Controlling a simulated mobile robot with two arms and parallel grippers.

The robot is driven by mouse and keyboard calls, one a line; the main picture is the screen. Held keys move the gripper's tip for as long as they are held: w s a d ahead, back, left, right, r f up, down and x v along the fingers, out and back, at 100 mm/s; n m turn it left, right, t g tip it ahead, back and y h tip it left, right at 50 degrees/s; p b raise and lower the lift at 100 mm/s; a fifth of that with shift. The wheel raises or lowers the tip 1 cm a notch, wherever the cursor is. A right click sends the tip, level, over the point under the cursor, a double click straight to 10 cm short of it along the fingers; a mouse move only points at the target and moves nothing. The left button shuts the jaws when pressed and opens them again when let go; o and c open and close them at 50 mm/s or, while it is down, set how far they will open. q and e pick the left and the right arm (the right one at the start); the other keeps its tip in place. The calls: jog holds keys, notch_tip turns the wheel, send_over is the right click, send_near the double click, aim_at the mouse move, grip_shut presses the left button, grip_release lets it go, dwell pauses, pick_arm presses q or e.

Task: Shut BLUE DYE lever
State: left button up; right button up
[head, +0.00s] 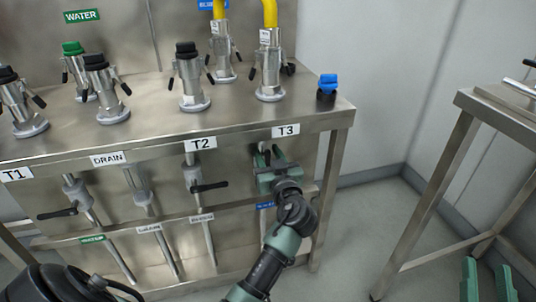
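The blue label (265,206), too small to read, is on the lower rail under the T3 sign (286,131). My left gripper (266,168) is at the pipe below T3, in front of the valve there. It hides most of that valve and its lever, so I cannot tell the lever's position or whether the fingers are closed on it. My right gripper (487,282) is low at the right edge, its two green fingers apart with nothing seen between them.
Black lever handles (210,187) and (57,214) lie roughly crosswise on neighbouring pipes. Hose couplings (193,80) stand on the steel bench (150,118), with a blue-capped piece (327,90) at its right corner. Another steel table (505,108) stands right; floor lies between.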

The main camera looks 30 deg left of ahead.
pick_arm(q)
jog(key=shift+c, duration=0.4)
grip_shut()
jog(key=shift+f, duration=0.1)
dwell(1.0)
